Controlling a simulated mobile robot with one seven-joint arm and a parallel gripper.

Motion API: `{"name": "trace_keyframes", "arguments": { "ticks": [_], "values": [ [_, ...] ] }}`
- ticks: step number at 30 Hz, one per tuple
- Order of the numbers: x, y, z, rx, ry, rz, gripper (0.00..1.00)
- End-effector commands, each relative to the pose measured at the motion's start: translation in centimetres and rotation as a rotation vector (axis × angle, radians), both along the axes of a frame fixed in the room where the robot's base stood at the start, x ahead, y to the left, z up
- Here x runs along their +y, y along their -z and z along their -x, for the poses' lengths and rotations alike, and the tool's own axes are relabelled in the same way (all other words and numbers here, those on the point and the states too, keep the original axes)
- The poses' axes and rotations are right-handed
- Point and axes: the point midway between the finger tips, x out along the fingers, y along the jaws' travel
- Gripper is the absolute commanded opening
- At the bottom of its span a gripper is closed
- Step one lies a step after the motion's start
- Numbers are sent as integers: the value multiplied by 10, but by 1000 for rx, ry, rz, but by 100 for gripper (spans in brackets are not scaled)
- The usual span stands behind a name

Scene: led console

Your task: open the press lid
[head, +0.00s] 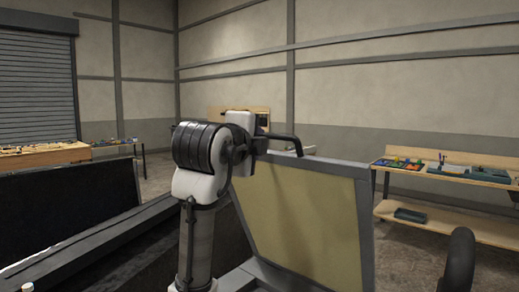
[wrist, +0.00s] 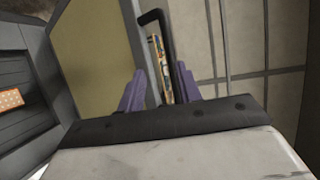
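The press lid (head: 305,222) is a pale yellow panel in a grey frame. In the head view it stands raised at a steep tilt, right of my arm. It also shows in the wrist view (wrist: 90,45) at the upper left. A black bent handle (head: 285,138) shows at its top edge, and in the wrist view the bar (wrist: 152,17) runs down between my purple fingers. My gripper (wrist: 160,85) has its fingers apart with the bar between them, nearer the right finger. Whether they touch it is unclear. In the head view my arm hides the fingers.
A dark press bed (head: 150,262) lies at lower left. A wooden workbench (head: 470,176) with coloured items stands at right, with a lower shelf. Another table (head: 45,155) is at left. A dark curved bar (head: 460,262) rises at lower right. An orange dotted panel (wrist: 11,98) shows at wrist-view left.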

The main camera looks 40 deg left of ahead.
Motion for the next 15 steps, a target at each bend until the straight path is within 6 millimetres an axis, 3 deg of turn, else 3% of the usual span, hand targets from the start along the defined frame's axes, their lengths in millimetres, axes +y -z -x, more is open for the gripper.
{"name": "trace_keyframes", "arguments": {
  "ticks": [9,15],
  "values": [
    [-22,-6,70,-4,-3,-3,35],
    [-30,-10,93,-1,-2,0,35]
  ]
}}
